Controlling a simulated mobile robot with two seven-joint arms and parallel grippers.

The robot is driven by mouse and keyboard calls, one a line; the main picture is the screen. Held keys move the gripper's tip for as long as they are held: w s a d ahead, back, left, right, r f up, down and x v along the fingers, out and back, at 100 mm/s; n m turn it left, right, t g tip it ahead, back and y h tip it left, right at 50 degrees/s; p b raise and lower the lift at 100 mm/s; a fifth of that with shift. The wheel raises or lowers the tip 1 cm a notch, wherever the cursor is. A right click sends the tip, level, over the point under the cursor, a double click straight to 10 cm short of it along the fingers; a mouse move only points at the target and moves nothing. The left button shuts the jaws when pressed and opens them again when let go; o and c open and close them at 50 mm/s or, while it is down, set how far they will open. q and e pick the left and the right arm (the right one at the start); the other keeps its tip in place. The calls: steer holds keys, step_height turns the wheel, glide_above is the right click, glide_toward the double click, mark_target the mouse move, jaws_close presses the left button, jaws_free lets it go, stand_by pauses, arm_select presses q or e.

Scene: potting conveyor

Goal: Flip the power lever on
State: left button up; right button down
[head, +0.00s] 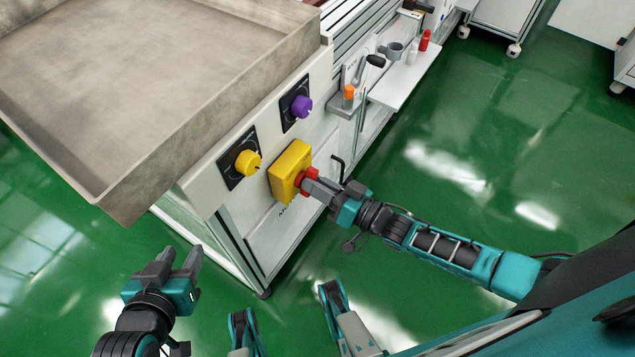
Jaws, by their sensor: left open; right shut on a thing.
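A lever with a black knob (375,60) sticks up from a grey panel on the machine's side; I cannot read its label. A yellow box (284,163) with a red knob (308,175) is mounted lower on the machine's front. My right gripper (310,184) is shut on the red knob, its fingers partly hiding it. My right gripper is apart from the black-knobbed lever. My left gripper (182,254) is open and empty, above the green floor in front of the machine.
A yellow dial (247,163) and a purple dial (301,106) sit beside the yellow box. A large grey tray (240,98) juts out at the left. An orange cylinder (349,93), a grey mug (394,50) and a red bottle (424,40) stand on side ledges. The floor (480,130) at right is clear.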

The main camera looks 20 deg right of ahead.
steer(key=shift+f+m, duration=0.1)
steer(key=shift+m, duration=0.6)
steer(key=c, duration=1)
jaws_free()
steer(key=shift+c, duration=0.2)
step_height(320, 180, up, 20)
steer(key=p, duration=0.8)
steer(key=shift+p, duration=0.3)
